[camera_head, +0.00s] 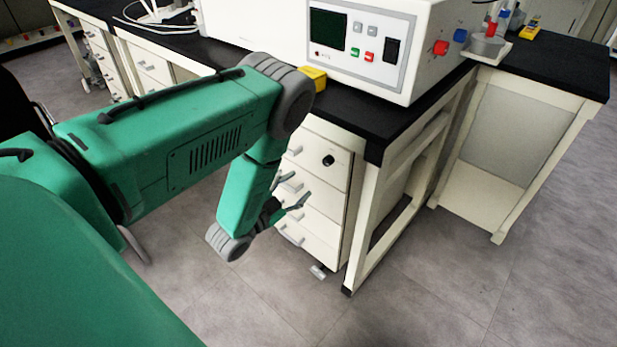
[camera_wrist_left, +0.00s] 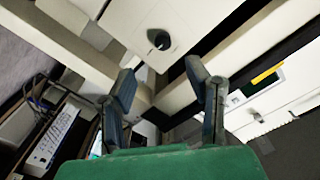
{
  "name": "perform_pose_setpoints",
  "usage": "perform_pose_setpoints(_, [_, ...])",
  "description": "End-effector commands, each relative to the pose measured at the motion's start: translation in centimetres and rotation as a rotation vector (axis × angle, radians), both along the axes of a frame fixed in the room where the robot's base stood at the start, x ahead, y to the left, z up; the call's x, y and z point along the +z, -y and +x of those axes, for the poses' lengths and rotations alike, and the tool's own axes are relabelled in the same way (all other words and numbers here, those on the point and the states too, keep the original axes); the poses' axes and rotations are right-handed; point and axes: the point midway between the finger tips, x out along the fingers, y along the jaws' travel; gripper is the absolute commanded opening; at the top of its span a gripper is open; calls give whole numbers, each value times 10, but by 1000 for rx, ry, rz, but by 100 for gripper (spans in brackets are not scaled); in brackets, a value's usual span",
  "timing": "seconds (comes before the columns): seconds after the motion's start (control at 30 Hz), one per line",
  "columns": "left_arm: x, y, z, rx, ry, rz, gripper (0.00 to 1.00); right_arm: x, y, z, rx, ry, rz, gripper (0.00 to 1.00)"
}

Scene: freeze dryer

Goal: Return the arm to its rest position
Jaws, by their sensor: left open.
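My left arm is green and comes in from the left in the head view, bent in front of the bench. My left gripper (camera_head: 285,203) is in front of the white drawer cabinet (camera_head: 325,150), its fingers partly hidden by the arm. In the left wrist view the two dark fingers of the left gripper (camera_wrist_left: 165,95) stand apart with nothing between them. A dark round knob or lock (camera_wrist_left: 159,39) on a white panel shows beyond the fingers. My right gripper is not in view.
The white freeze dryer (camera_head: 425,50) with a dark screen stands on the black bench top (camera_head: 375,118). A yellow block (camera_head: 315,77) sits near the bench edge, beside my arm. A side bench (camera_head: 560,65) extends right. The grey floor (camera_head: 450,290) in front is clear.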

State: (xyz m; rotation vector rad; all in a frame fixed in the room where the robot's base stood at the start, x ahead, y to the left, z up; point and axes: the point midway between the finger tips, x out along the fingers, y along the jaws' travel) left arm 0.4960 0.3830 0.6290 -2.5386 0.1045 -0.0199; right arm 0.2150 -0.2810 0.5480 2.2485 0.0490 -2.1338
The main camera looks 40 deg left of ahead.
Motion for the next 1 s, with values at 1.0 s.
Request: perform_pose_setpoints(1.0, [-45,36,-64,156,-562,-202,44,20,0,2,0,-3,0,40])
